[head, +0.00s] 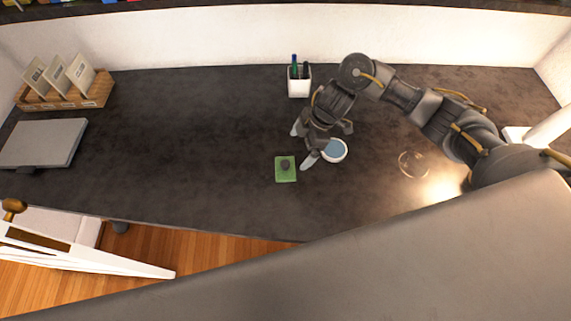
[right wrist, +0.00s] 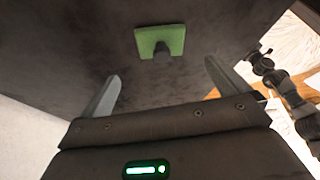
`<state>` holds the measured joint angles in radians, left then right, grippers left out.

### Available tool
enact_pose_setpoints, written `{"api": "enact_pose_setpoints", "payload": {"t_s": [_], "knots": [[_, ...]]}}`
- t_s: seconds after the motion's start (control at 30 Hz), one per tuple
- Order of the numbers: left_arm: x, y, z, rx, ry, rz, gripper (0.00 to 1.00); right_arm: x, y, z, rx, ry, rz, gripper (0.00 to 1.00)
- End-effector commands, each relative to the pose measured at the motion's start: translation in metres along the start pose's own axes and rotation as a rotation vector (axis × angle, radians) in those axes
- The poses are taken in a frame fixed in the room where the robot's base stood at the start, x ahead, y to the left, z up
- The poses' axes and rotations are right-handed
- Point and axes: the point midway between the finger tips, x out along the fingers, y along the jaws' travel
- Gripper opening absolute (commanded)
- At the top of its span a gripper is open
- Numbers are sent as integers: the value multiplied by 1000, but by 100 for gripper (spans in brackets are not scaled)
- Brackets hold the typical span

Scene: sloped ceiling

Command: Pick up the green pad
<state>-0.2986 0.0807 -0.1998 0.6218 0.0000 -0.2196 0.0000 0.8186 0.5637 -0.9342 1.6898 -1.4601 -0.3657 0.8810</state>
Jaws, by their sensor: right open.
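The green pad (head: 286,175) lies flat on the dark desk in the head view. My left gripper is out of view.
A white round dish with a blue inside (head: 335,151) sits beside the right gripper. A white pen cup (head: 299,86) stands at the back. A wooden file box (head: 66,104) and a grey laptop (head: 43,142) are at the left. The desk left of the pad is clear.

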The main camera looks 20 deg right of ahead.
Motion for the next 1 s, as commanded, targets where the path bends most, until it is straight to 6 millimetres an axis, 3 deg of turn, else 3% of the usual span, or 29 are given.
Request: {"api": "enact_pose_setpoints", "payload": {"t_s": [0.2, 0.57, 0.8, 1.0], "knots": [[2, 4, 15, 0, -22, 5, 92, 36, -1, -2, -1, 1, -6, 100], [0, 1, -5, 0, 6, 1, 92, 52, -2, -2, 1, 1, -4, 100], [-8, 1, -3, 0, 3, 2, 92, 88, -3, -1, 3, 1, -4, 100], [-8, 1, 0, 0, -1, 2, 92, 98, -3, -1, 0, 0, -1, 100]]}}
